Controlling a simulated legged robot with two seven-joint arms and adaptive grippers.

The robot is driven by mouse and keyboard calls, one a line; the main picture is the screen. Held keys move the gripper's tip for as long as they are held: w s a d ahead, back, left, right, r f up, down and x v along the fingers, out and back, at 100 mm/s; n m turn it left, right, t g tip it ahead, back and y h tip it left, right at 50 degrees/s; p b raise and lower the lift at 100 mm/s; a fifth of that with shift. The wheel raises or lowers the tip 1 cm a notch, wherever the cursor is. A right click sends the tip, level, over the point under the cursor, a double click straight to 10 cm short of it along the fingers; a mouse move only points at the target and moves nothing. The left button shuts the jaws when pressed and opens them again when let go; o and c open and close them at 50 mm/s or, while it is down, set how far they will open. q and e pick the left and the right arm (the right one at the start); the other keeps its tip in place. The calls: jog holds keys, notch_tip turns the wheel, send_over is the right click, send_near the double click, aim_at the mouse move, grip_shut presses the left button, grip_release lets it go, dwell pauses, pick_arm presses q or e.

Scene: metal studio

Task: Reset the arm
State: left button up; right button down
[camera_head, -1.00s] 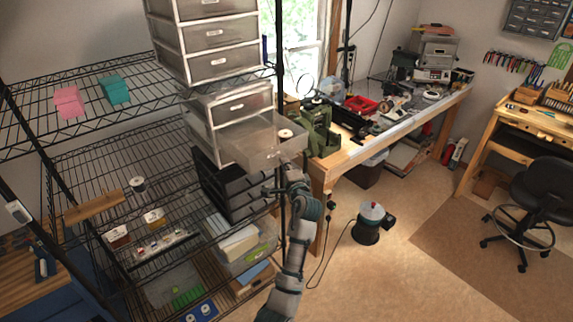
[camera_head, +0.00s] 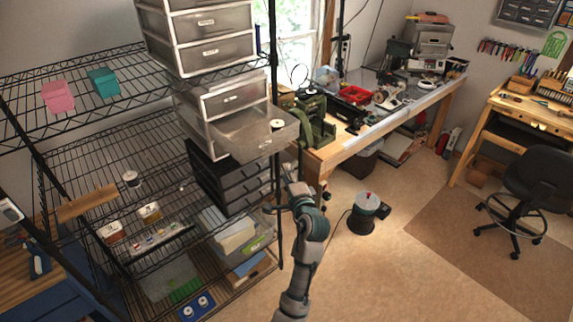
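My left arm rises from the bottom middle, and its gripper (camera_head: 276,208) is beside the front post of the wire shelf. The gripper is small and dark here, so I cannot tell if its fingers are open or shut. It is below and apart from a pulled-out translucent drawer (camera_head: 252,141), which holds a small white-topped round item (camera_head: 277,125). I see nothing clearly held. My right gripper is not in view.
The black wire shelf (camera_head: 100,140) fills the left, with drawer units, small jars and bins. A wooden workbench (camera_head: 385,125) with tools stands behind. A round dark device (camera_head: 364,214) with a cord is on the floor. Open floor lies to the right, before a black stool (camera_head: 540,185).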

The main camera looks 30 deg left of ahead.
pick_arm(q)
jog(key=shift+s+a+f, duration=0.15)
jog(key=shift+s, duration=0.35)
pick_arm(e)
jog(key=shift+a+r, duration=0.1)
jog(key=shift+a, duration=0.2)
